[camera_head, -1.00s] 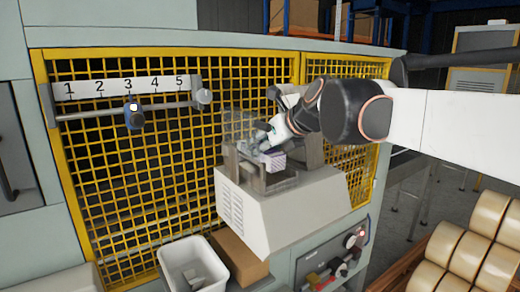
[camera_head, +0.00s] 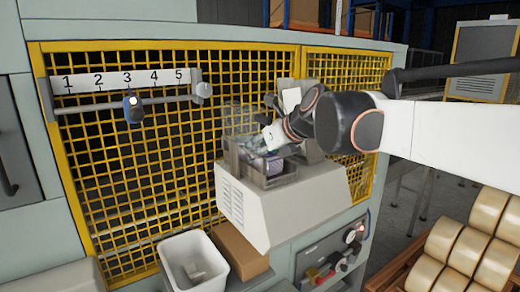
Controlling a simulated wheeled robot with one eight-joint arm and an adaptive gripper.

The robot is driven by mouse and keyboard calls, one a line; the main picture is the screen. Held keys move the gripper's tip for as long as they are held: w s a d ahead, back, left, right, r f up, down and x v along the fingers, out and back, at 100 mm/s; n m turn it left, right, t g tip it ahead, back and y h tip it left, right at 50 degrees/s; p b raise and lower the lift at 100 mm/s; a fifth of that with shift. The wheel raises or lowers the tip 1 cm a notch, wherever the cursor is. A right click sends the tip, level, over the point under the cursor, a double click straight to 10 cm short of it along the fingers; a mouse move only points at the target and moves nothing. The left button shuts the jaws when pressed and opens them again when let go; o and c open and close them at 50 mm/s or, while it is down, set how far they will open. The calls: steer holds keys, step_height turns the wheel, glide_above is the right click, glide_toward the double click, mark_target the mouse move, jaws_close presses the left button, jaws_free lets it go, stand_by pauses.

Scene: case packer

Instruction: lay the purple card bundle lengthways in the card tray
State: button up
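The purple card bundle (camera_head: 275,164) shows as a small pale purple patch in the card tray (camera_head: 281,181), on top of the light grey housing in front of the yellow mesh. My gripper (camera_head: 261,150) is at the tray, right over the bundle and partly covering it. Its fingers are small and blurred against the clear guard and the tray walls. I cannot tell whether they are open or shut on the bundle, or how the bundle lies.
A clear guard (camera_head: 237,118) stands behind the tray. A numbered scale (camera_head: 122,82) with a blue slider (camera_head: 133,108) is on the mesh at left. A white bin (camera_head: 190,244) and a brown carton (camera_head: 241,252) stand below. Tan rolls (camera_head: 463,255) fill the lower right.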

steer(key=shift+r, duration=0.1)
steer(key=shift+r, duration=0.15)
steer(key=v, duration=1.3)
steer(key=s+d+f+n+h, duration=0.2)
steer(key=s+d+f+n, duration=0.2)
steer(key=s+f+n, duration=0.3)
steer(key=s+d+f+n+g+h, duration=0.1)
steer(key=s+d+f+n+h, duration=0.1)
steer(key=s+d+f+n, duration=0.3)
steer(key=s+d+f+n+g+h, duration=0.1)
steer(key=s+d+f+n, duration=0.3)
steer(key=s+f+n, duration=0.6)
steer(key=shift+s+d+f+n+h, duration=0.15)
steer(key=shift+f+n+h, duration=0.15)
steer(key=shift+f+n, duration=1.55)
steer(key=shift+d+f+n+h, duration=0.1)
steer(key=shift+f+n+h, duration=0.2)
steer(key=shift+f+n, duration=1.55)
steer(key=shift+f, duration=0.1)
